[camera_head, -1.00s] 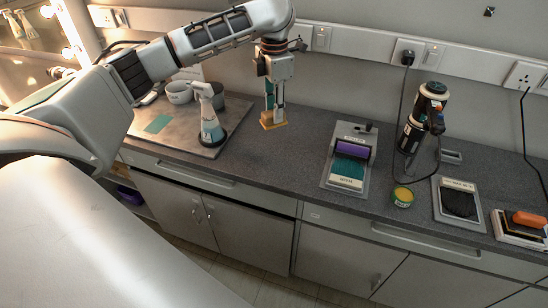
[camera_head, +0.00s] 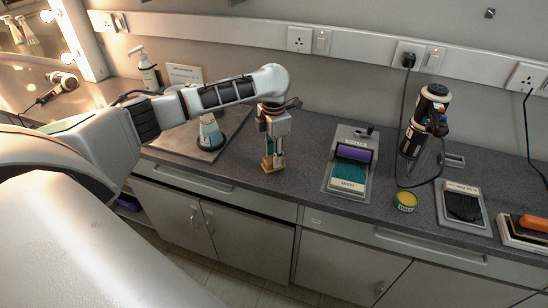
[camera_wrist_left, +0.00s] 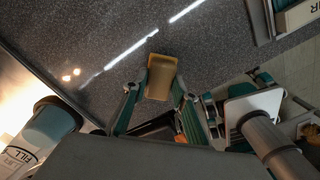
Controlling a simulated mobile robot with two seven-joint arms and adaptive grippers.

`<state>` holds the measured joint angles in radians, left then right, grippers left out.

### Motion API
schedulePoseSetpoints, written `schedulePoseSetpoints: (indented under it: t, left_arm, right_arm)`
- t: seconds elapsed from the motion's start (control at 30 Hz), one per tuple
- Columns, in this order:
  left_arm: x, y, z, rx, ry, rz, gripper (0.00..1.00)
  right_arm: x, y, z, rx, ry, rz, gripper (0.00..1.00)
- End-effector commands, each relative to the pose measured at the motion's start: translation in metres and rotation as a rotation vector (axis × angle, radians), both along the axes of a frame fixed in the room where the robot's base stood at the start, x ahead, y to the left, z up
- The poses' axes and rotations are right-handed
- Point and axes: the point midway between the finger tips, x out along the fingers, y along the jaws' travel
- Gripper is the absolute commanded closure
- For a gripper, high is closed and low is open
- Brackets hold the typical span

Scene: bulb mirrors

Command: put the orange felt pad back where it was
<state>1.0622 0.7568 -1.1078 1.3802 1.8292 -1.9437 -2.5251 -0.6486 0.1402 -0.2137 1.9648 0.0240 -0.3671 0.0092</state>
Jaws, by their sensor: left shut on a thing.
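The orange felt pad (camera_head: 272,163), a small yellow-orange block, is at the tips of my left gripper (camera_head: 274,152), which is shut on it. In the head view it is over the grey counter (camera_head: 305,150) near the front edge; I cannot tell whether it touches the counter. In the left wrist view the pad (camera_wrist_left: 160,77) shows between the teal-sided fingers.
A tray with a purple and teal block (camera_head: 349,173) stands right of the gripper. Further right are a yellow-topped tin (camera_head: 405,200), a corded black tool (camera_head: 424,120), a dark pad's tray (camera_head: 464,205) and an orange item (camera_head: 533,221).

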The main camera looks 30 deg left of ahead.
Motion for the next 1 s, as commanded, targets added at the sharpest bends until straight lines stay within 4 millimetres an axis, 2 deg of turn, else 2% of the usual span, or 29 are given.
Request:
schedulePoseSetpoints:
  t: [0.07, 0.43, 0.47, 0.5, 0.87, 1.0]
  left_arm:
    - [0.000, 0.000, -0.006, -0.001, -0.001, 0.001, 0.90]
    - [0.000, -0.001, -0.009, -0.001, 0.000, 0.000, 0.90]
    - [0.000, 0.000, -0.008, -0.001, -0.001, 0.000, 0.65]
    - [0.000, 0.000, -0.008, -0.001, -0.001, 0.000, 0.56]
    - [0.001, 0.000, -0.007, -0.001, -0.002, 0.000, 0.56]
    - [0.001, 0.000, 0.005, 0.000, -0.004, -0.001, 0.56]
  right_arm:
    - [-0.001, -0.001, -0.003, -0.001, 0.004, 0.000, 0.60]
    - [-0.002, -0.001, -0.004, -0.003, 0.007, 0.000, 0.60]
    - [-0.002, -0.001, -0.004, -0.003, 0.007, 0.000, 0.60]
    - [-0.001, -0.001, -0.004, -0.003, 0.006, 0.000, 0.60]
    - [0.001, -0.001, 0.000, -0.001, -0.002, -0.001, 0.60]
    - [0.001, -0.001, 0.002, -0.002, -0.001, -0.001, 0.60]
